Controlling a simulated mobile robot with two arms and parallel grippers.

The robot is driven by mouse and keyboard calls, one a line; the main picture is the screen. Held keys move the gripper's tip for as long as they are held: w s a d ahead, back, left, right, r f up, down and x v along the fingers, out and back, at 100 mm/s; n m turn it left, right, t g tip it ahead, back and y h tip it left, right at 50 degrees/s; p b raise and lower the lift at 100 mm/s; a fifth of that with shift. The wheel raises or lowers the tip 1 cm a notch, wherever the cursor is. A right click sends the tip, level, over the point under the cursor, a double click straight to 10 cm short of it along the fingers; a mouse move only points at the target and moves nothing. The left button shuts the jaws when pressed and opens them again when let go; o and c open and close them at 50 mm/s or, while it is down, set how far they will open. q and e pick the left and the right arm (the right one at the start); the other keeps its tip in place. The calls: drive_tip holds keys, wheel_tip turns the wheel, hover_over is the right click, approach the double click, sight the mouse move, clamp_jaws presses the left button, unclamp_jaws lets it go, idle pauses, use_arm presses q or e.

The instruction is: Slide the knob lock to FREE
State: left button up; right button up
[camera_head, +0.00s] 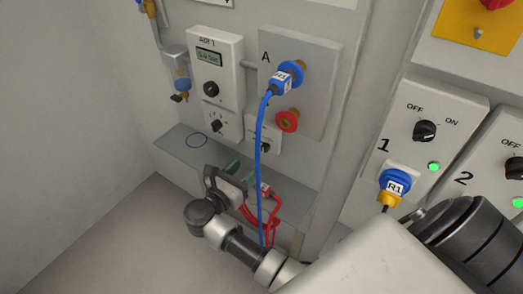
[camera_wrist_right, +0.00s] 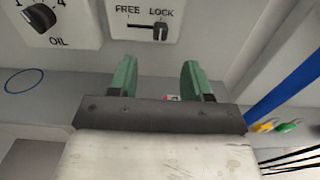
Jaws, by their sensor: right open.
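The knob lock (camera_wrist_right: 148,27) is a light panel marked FREE and LOCK in the right wrist view. Its dark slider knob (camera_wrist_right: 160,31) sits at the right end of the slot, under LOCK. In the head view the lock panel (camera_head: 272,136) is small, below the grey board, and the blue cable crosses in front of it. My right gripper (camera_wrist_right: 158,68) is open and empty. Its green fingers lie in front of and below the panel, apart from the knob. The right gripper also shows in the head view (camera_head: 241,173) above the grey ledge. My left gripper is not in view.
The OIL dial (camera_wrist_right: 39,17) is left of the lock. A blue cable (camera_head: 259,150) hangs from the plug at A (camera_head: 287,77) past the lock. Red cables (camera_head: 274,209) lie near my right gripper. A blue ring (camera_head: 196,140) is on the ledge (camera_head: 178,146).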

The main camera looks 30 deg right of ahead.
sight(263, 150)
drive_tip(key=p+x, duration=0.2)
drive_tip(key=x, duration=0.7)
drive_tip(key=shift+d, duration=0.1)
drive_tip(key=shift+c, duration=0.5)
clamp_jaws()
